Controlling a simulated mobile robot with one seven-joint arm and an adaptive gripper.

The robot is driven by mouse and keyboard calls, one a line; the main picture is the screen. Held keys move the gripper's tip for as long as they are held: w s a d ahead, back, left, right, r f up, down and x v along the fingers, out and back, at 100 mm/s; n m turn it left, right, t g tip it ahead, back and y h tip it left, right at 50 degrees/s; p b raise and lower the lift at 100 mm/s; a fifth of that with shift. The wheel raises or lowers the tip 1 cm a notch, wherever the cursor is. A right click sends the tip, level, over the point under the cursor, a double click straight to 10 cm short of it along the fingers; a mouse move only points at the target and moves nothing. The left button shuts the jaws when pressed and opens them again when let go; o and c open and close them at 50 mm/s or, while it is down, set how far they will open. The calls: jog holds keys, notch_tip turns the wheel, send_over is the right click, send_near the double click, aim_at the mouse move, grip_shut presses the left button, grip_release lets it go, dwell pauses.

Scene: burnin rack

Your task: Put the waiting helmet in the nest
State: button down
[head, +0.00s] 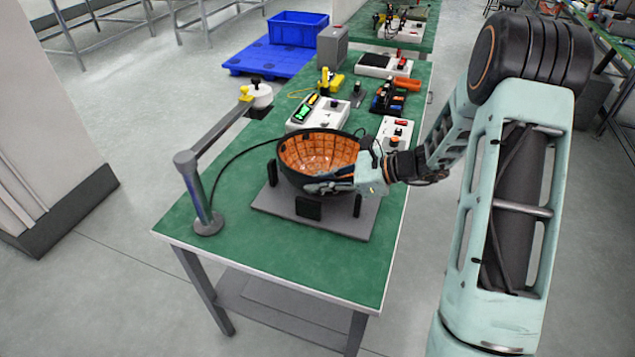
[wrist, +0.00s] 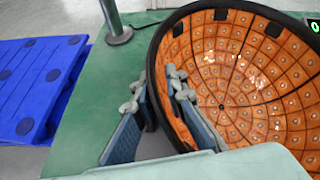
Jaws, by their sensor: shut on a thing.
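The helmet (head: 318,152) is an upturned dark bowl lined with orange tiles. It fills the right of the wrist view (wrist: 235,80), open side up. My gripper (head: 345,182) is at its near right rim in the head view. In the wrist view the two fingers (wrist: 158,95) straddle the rim, one inside and one outside, shut on it. The nest (head: 268,206) is a grey plate with dark upright pads. The helmet is over the plate, among the pads, looking roughly level. Its underside is hidden, so I cannot tell whether it rests on the nest.
A grey post with an arm (head: 204,195) stands on the green table (head: 190,215) left of the nest. Behind are a white tester with a green display (head: 318,113), a black cable and several devices. A blue bin (head: 298,28) on a blue pallet stands beyond the table.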

jog(key=c, duration=2)
grip_release()
jog(key=shift+o, duration=0.2)
jog(key=shift+r+p, duration=0.5)
jog(key=v, duration=1.2)
jog(key=shift+s, duration=0.1)
